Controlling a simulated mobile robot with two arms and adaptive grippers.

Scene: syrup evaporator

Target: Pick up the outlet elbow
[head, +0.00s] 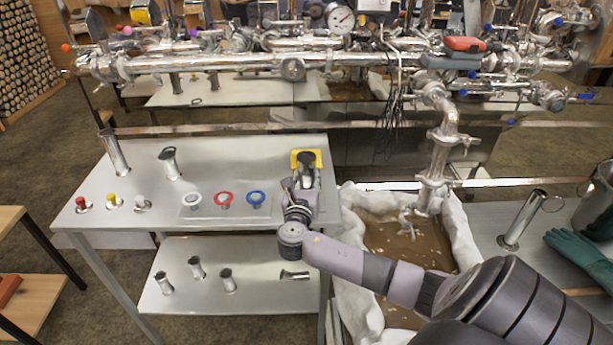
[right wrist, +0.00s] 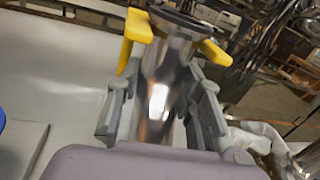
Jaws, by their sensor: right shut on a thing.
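My right gripper (head: 303,180) is over the right end of the steel table's top. In the right wrist view its grey fingers (right wrist: 160,115) are shut on a shiny steel tube-like piece, the outlet elbow (right wrist: 166,85). The elbow's dark, wide rim is at its far end. In the head view its dark mouth (head: 305,158) shows in front of a yellow square piece (head: 314,155). Yellow parts (right wrist: 138,30) also show on both sides of the elbow in the right wrist view. I cannot tell whether the elbow touches the table. My left gripper is not in view.
The steel table (head: 140,195) also holds upright pipe pieces (head: 170,163), small coloured-top parts (head: 82,204) and ring parts (head: 223,199). Several fittings stand on its lower shelf (head: 215,300). A white-lined basin (head: 410,240) of brown liquid lies right. Steel piping (head: 200,63) spans the back.

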